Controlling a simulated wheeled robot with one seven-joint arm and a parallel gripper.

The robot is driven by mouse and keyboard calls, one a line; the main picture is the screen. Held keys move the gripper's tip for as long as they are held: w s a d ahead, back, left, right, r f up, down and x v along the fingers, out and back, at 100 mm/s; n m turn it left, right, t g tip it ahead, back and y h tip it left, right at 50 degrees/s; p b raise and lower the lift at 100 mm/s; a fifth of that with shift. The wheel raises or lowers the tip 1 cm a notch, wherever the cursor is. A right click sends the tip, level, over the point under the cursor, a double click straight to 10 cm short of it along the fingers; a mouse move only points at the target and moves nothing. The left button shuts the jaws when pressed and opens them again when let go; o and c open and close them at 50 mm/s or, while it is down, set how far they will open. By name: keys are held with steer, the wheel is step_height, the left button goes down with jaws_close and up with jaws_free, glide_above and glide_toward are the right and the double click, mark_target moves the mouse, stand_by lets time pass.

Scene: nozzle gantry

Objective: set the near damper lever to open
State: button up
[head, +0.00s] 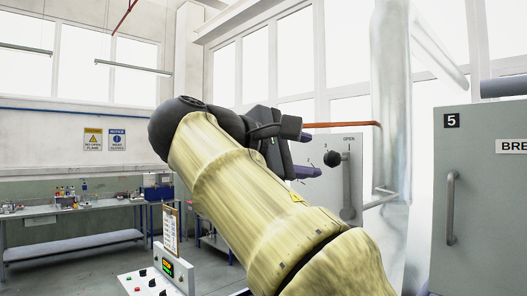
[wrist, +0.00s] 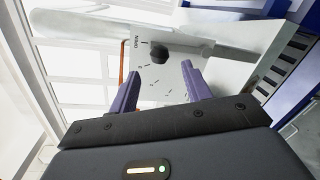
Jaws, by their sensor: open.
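A pale grey panel (head: 320,190) carries a dial scale with small numbered marks and the word OPEN at its top. A round black knob (head: 333,158), which looks like the damper lever's end, stands out from it, below and left of OPEN. The wrist view shows the knob (wrist: 158,53) ahead of my fingers, with the scale marks fanning out beside it. The lever's arm and exact setting are hard to make out. My gripper (head: 305,154) is open, its two purple fingers apart and empty, left of the knob in the head view. The wrist view shows nothing between the fingertips (wrist: 160,78).
A grey cabinet marked 5 (head: 480,190) is at the right. A small control box (head: 158,272) stands at the lower left, and a workbench (head: 75,208) farther back.

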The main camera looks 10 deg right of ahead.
steer(key=v, duration=0.8)
steer(key=shift+s+a, duration=0.15)
steer(key=shift+a, duration=0.25)
steer(key=w+f+n+t+y, duration=0.2)
steer(key=w+f+n+y, duration=0.2)
steer(key=w+f, duration=0.9)
step_height(320, 180, down, 16)
steer(key=g+y, duration=0.2)
steer(key=y, duration=0.1)
steer(key=s+d+f+m+g+y, duration=0.1)
steer(key=s+f+m, duration=0.3)
steer(key=f, duration=0.6)
steer(key=s+d+f+m+g+y, duration=0.2)
steer(key=s+f+m+y, duration=0.2)
steer(key=s+f, duration=0.3)
steer(key=s+d+f+m+g+y, duration=0.1)
steer(key=s+f+m, duration=0.4)
steer(key=f, duration=0.9)
steer(key=shift+s+d+m+g+y, duration=0.3)
steer(key=shift+s+m+y, duration=0.15)
steer(key=shift+y, duration=0.45)
